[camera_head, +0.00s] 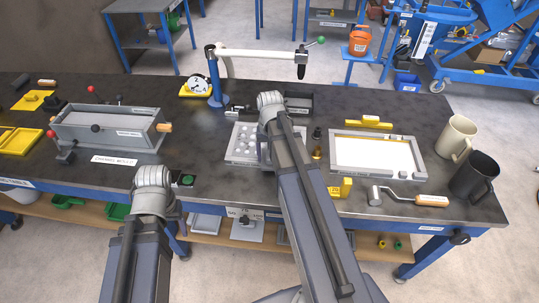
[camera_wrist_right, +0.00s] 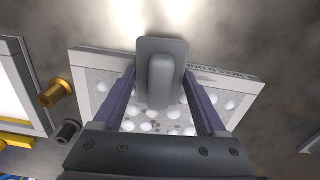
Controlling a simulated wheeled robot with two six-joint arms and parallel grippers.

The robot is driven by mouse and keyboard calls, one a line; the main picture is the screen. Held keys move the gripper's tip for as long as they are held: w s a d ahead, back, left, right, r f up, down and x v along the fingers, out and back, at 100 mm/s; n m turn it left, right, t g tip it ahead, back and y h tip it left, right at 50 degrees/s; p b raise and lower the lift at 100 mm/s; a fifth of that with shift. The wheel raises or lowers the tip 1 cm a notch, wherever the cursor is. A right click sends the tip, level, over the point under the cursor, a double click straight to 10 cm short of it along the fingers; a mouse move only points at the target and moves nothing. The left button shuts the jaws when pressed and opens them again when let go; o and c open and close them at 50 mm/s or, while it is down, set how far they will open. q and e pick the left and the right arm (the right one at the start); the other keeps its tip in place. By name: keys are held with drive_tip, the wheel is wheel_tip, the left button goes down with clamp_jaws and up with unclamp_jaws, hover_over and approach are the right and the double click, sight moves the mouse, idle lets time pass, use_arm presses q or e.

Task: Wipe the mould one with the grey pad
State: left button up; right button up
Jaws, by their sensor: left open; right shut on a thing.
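Mould one (camera_head: 238,152) is a grey tray with round white spots, lying on the bench in the middle of the head view, partly hidden behind my right arm. It fills the middle of the right wrist view (camera_wrist_right: 240,88). My right gripper (camera_wrist_right: 160,82) is shut on the grey pad (camera_wrist_right: 160,48) by its raised handle. The pad overlaps the mould's lettered edge; I cannot tell whether it touches the surface. My left gripper (camera_head: 153,180) is open at the bench's front edge, left of the mould, its fingers mostly hidden.
A second, white-filled tray (camera_head: 375,155) lies to the right, with a yellow-handled tool behind it. Small bottles (camera_head: 317,145) stand between the trays. A roller (camera_head: 408,198) and two mugs (camera_head: 458,138) are at the right. A grey trough (camera_head: 110,128) stands left.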

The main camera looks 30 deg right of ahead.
sight(247, 160)
drive_tip(key=shift+w+a+f, duration=0.1)
drive_tip(key=shift+w+a, duration=0.45)
drive_tip(key=shift+a, duration=0.3)
drive_tip(key=shift+w+a, duration=0.55)
drive_tip(key=shift+a, duration=0.25)
drive_tip(key=shift+a, duration=0.1)
drive_tip(key=shift+w+a, duration=0.6)
drive_tip(key=shift+a, duration=0.2)
drive_tip(key=shift+w+a, duration=0.6)
drive_tip(key=shift+a, duration=0.2)
wheel_tip(247, 160, up, 6)
drive_tip(key=p, duration=0.6)
drive_tip(key=shift+s+d, duration=0.1)
wheel_tip(247, 160, up, 3)
drive_tip(key=p, duration=0.3)
